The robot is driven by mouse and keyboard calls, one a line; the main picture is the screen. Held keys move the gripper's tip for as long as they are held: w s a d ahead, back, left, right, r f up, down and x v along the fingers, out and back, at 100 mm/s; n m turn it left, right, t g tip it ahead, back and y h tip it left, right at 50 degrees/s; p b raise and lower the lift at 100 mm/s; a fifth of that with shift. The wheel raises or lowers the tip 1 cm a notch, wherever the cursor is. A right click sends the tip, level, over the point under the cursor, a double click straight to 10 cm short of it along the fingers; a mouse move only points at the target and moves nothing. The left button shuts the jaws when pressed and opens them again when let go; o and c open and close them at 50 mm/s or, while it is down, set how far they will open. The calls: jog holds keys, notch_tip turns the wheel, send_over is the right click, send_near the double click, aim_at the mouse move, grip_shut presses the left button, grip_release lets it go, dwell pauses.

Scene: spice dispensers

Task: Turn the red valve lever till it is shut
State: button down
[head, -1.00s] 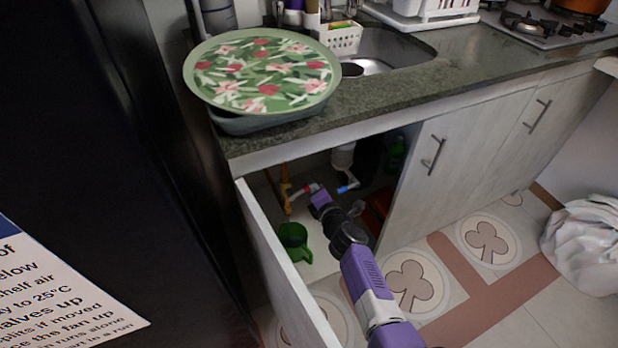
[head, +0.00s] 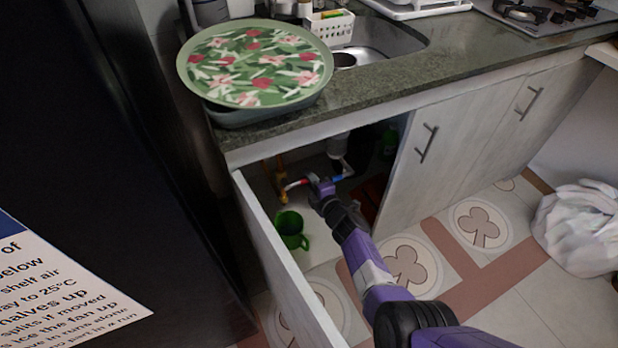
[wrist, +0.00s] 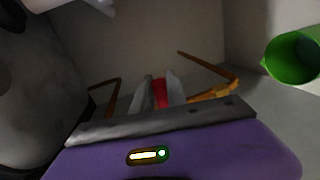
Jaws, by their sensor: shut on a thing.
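The red valve lever (head: 306,182) is on the pipework inside the open cabinet under the sink. In the wrist view the red lever (wrist: 160,94) stands between the two grey fingers of my gripper (wrist: 158,90), which are shut on it. In the head view my gripper (head: 316,184) reaches in at the lever, with its purple body covering part of the pipes. The yellow-orange pipe (head: 283,183) is left of the lever and also shows in the wrist view (wrist: 222,88). The lever's exact angle to the pipe is hard to tell.
A blue lever (head: 338,178) is just right of my gripper. A green mug (head: 290,228) stands below on the cabinet floor. The open left door (head: 280,262) and right door (head: 428,160) flank the opening. A white drain pipe (head: 338,146) hangs behind.

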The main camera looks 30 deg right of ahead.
jog(key=shift+s+f, duration=0.1)
jog(key=shift+f, duration=0.2)
jog(key=c, duration=1.4)
grip_release()
jog(key=shift+f, duration=0.1)
jog(key=shift+o, duration=0.2)
jog(key=shift+r, duration=0.2)
jog(key=s+r+p, duration=0.1)
jog(key=s+p, duration=0.3)
jog(key=s, duration=0.3)
jog(key=shift+s+r, duration=0.2)
jog(key=shift+s, duration=0.05)
